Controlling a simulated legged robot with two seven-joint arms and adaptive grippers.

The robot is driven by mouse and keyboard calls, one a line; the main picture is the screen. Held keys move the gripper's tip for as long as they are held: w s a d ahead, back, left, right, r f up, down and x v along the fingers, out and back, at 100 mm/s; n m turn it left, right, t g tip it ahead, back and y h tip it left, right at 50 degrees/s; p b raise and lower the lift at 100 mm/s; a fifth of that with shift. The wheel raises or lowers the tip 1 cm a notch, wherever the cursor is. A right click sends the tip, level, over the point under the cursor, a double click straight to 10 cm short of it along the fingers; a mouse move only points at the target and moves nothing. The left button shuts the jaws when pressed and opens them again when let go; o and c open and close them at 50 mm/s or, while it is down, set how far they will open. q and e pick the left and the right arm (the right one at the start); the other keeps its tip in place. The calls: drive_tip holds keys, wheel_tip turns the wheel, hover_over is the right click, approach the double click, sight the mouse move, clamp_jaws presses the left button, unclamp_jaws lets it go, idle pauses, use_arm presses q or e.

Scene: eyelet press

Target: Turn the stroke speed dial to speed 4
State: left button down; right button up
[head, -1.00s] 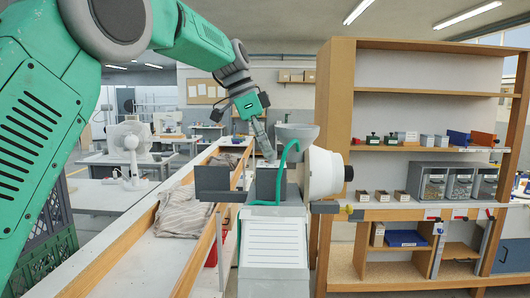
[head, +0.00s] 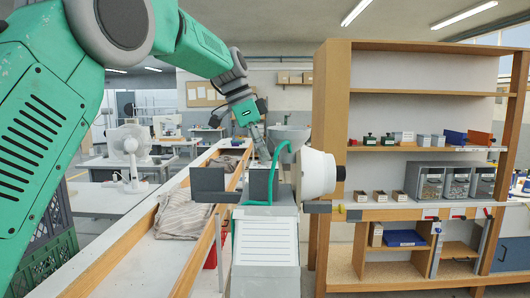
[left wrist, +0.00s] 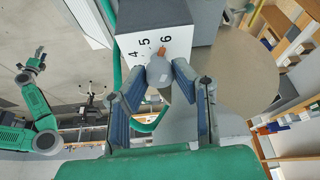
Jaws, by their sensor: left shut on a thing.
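The stroke speed dial shows in the left wrist view as a grey knob (left wrist: 158,72) with an orange pointer on a white face marked 4, 5 and 6 (left wrist: 152,46). The pointer stands between 5 and 6. My left gripper (left wrist: 162,92) is shut on the knob, with a blue-grey finger on either side. In the head view my left gripper (head: 264,156) reaches down to the press (head: 270,222), behind its upright parts. The dial is hidden there. My right gripper cannot be made out in the head view.
A white round housing (head: 317,173), a grey hopper (head: 290,138) and a green hose (head: 254,190) crowd the press top. A wooden shelf (head: 334,100) stands right. A cloth (head: 182,215) lies left. A small green arm (left wrist: 42,112) shows in the wrist view; whose is unclear.

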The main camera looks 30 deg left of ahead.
use_arm(q)
drive_tip(key=shift+r+n+t, duration=0.1)
drive_tip(key=shift+n+t, duration=0.2)
drive_tip(key=shift+n, duration=0.7)
drive_tip(key=shift+n+y, duration=0.4)
drive_tip(key=shift+n, duration=0.3)
drive_tip(key=n+t+y, duration=0.1)
drive_tip(key=n, duration=0.3)
drive_tip(key=shift+d, duration=0.1)
drive_tip(key=n+y, duration=0.2)
drive_tip(key=n, duration=0.2)
drive_tip(key=shift+r, duration=0.1)
drive_tip(key=shift+w+d+n+y, duration=0.1)
drive_tip(key=shift+n+y, duration=0.4)
drive_tip(key=shift+n, duration=1.5)
drive_tip(key=c, duration=1.3)
unclamp_jaws()
drive_tip(key=shift+c, duration=0.2)
